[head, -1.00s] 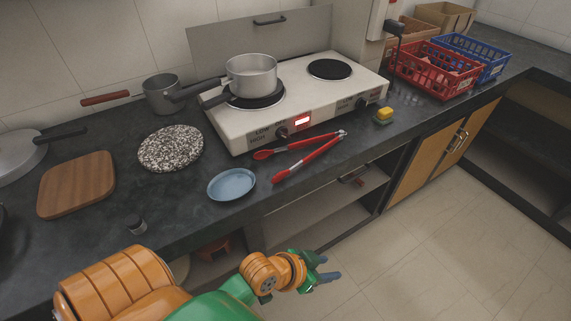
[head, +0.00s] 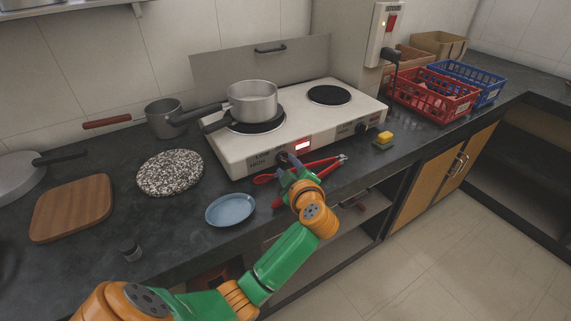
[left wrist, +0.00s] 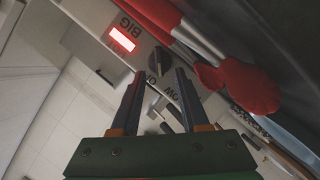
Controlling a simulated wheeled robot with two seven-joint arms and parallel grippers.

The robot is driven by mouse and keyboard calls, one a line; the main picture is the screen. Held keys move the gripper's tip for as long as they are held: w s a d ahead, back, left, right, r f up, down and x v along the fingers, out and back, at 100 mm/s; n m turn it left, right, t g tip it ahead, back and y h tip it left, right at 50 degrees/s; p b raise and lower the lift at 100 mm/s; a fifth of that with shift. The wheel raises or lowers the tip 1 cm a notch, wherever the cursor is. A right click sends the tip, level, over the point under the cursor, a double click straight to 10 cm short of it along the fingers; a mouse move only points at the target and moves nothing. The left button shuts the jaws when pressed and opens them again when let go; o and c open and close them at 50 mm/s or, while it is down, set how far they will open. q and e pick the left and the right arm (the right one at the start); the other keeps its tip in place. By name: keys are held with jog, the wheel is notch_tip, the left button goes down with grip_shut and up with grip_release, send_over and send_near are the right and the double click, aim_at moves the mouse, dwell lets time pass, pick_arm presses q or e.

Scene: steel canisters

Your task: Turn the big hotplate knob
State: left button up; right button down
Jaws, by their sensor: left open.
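The white two-plate hotplate (head: 336,123) stands on the dark counter with a pot (head: 252,102) on its left plate. Its big knob (left wrist: 157,61) is dark and sits on the front panel, beside the "BIG" label and a lit red display, in the left wrist view. My right gripper is out of view.
Red-handled tongs (head: 322,163) lie just in front of the hotplate, close to my left gripper. A blue plate (head: 230,209), speckled round board (head: 169,172) and wooden board (head: 73,207) lie to the left.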

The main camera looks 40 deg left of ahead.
aim_at(284, 159)
pick_arm(q)
jog(key=x, duration=0.2)
jog(key=shift+w+a+f, duration=0.15)
jog(key=shift+w+a, duration=0.05)
jog(key=shift+a, duration=0.05)
grip_shut()
jog(key=shift+s+f+n+t, duration=0.15)
jog(key=shift+n+t, duration=0.45)
jog(key=shift+n, duration=0.5)
grip_release()
